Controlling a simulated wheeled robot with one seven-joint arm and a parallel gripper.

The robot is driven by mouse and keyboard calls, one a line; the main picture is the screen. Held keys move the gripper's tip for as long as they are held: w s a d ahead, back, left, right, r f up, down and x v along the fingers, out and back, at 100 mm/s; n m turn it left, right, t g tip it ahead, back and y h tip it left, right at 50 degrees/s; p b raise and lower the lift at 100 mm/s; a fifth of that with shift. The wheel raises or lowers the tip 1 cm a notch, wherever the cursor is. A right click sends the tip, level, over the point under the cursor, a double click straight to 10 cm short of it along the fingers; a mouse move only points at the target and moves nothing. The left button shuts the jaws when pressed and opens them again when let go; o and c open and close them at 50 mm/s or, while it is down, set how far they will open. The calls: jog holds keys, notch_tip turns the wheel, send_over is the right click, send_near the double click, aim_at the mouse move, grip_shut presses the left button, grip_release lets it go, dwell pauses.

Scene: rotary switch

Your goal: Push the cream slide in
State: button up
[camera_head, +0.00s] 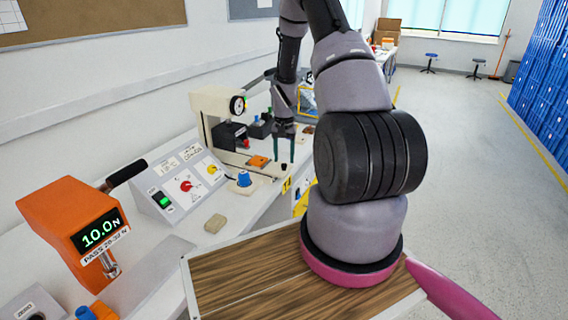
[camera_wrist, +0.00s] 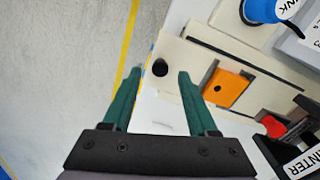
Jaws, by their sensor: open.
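The cream slide (camera_wrist: 188,58) is a flat plate sticking out from the cream printer-like machine (camera_head: 219,105). In the head view the slide (camera_head: 271,169) shows below my gripper. It has a black knob (camera_wrist: 160,67) near its outer end and an orange block (camera_wrist: 225,88) set in it. My gripper (camera_wrist: 158,78) is open, with dark green fingers and nothing held. In the wrist view the knob appears between the fingertips; I cannot tell whether they touch it. In the head view my gripper (camera_head: 284,157) points down above the knob end of the slide.
A blue knob (camera_head: 244,179) stands beside the slide. A sloped control panel (camera_head: 184,185) and an orange force gauge (camera_head: 72,222) are to the left. A tan block (camera_head: 215,223) lies on the bench. Open floor (camera_head: 450,130) is on the right.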

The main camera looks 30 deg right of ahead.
jog(key=shift+f, duration=1.5)
grip_shut()
